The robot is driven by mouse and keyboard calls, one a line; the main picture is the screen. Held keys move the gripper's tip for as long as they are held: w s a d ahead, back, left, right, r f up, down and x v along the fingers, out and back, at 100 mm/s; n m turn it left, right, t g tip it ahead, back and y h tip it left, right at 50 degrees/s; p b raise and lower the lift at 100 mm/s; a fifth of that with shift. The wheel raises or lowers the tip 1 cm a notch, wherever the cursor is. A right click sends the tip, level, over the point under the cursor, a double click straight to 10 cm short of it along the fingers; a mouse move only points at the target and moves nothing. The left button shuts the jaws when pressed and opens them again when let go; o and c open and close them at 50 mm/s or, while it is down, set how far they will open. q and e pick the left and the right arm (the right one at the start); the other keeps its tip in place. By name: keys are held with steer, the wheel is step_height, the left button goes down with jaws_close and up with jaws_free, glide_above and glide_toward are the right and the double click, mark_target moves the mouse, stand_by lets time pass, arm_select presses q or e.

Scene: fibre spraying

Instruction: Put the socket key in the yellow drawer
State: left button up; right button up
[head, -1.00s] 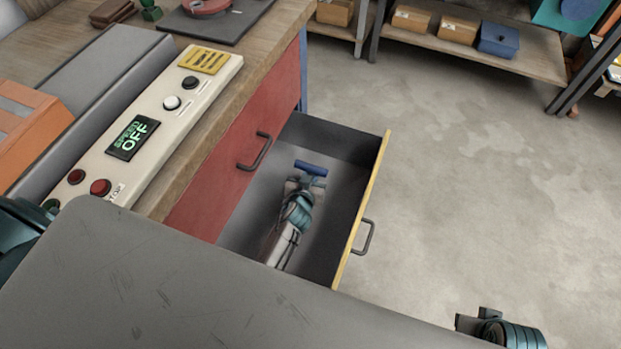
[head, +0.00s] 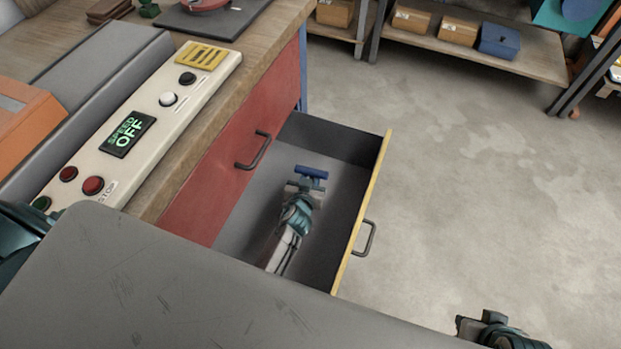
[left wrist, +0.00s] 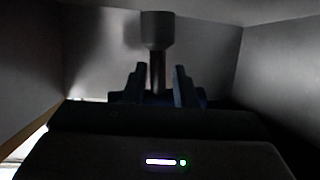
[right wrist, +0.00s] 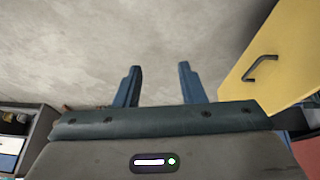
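The yellow drawer (head: 361,212) is pulled open under the workbench. My left gripper (head: 311,173) is inside it, pointing down. In the left wrist view the socket key (left wrist: 157,30), a grey cylinder with a narrower shaft, stands between the left fingers (left wrist: 158,85). The fingers are partly apart, and dark gaps show on both sides of the shaft. The head view does not show the key clearly; the gripper covers it. My right gripper (right wrist: 160,85) is open and empty over the floor, with the drawer's yellow front (right wrist: 275,55) to its right.
A red cabinet front (head: 235,150) with a handle adjoins the drawer. The control panel (head: 145,125) on the bench reads SPEED OFF. Shelves with boxes (head: 458,28) stand at the back. The floor (head: 480,190) right of the drawer is clear.

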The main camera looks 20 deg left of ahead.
arm_select(q)
steer(key=shift+o, duration=0.7)
arm_select(e)
steer(key=shift+s+f, duration=0.1)
steer(key=shift+s, duration=0.1)
arm_select(q)
steer(key=shift+r, duration=0.15)
